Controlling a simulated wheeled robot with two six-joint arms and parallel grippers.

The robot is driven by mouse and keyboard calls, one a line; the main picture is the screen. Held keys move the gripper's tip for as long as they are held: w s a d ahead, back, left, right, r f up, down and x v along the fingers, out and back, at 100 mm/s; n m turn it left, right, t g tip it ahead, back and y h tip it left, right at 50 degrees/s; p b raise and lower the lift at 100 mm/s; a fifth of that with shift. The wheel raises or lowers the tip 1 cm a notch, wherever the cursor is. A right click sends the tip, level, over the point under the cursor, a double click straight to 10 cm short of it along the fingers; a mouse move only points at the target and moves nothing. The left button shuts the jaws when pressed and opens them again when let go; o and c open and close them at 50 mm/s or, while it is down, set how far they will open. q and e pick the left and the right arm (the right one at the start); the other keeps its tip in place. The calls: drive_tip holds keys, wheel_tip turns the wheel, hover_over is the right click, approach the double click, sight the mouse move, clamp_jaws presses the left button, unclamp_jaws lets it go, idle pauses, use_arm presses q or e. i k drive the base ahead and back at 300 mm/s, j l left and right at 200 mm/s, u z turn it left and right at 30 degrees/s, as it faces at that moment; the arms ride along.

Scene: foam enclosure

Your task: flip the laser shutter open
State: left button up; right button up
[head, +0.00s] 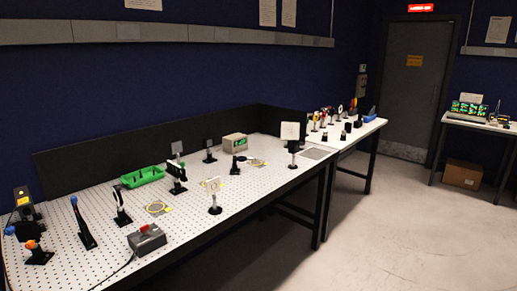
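I cannot tell for sure which part is the laser shutter. At the near left end of the white perforated optical table (110,263) stands a dark box with a yellow label (24,204), which looks like the laser. Close to it are a small black mount with an orange knob (33,244) and a blue knob (10,230). A tilted black post with a blue tip (82,222) stands to their right. Whether any shutter flap is open or shut is too small to see. Neither of my grippers is in view.
Mounted optics (122,205) stand along the table, with a green tray (142,177) behind. A grey box with a red top (147,239) and a cable sits at the front edge. A white square screen (290,131) stands farther right. The floor (400,235) at right is clear.

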sight(73, 199)
drive_tip(key=u, duration=1.3)
drive_tip(key=j+z, duration=0.1)
drive_tip(key=z, duration=0.25)
drive_tip(key=j+z, duration=0.1)
drive_tip(key=z, duration=0.25)
drive_tip(key=j+z, duration=0.15)
drive_tip(key=z, duration=0.2)
drive_tip(key=j+z, duration=0.15)
drive_tip(key=j, duration=0.35)
drive_tip(key=j+z, duration=0.2)
drive_tip(key=j, duration=0.25)
drive_tip(key=k+j+z, duration=0.15)
drive_tip(key=j, duration=0.35)
drive_tip(key=j+z, duration=0.2)
drive_tip(key=j, duration=0.25)
drive_tip(key=k+j+z, duration=0.15)
drive_tip(key=j, duration=0.3)
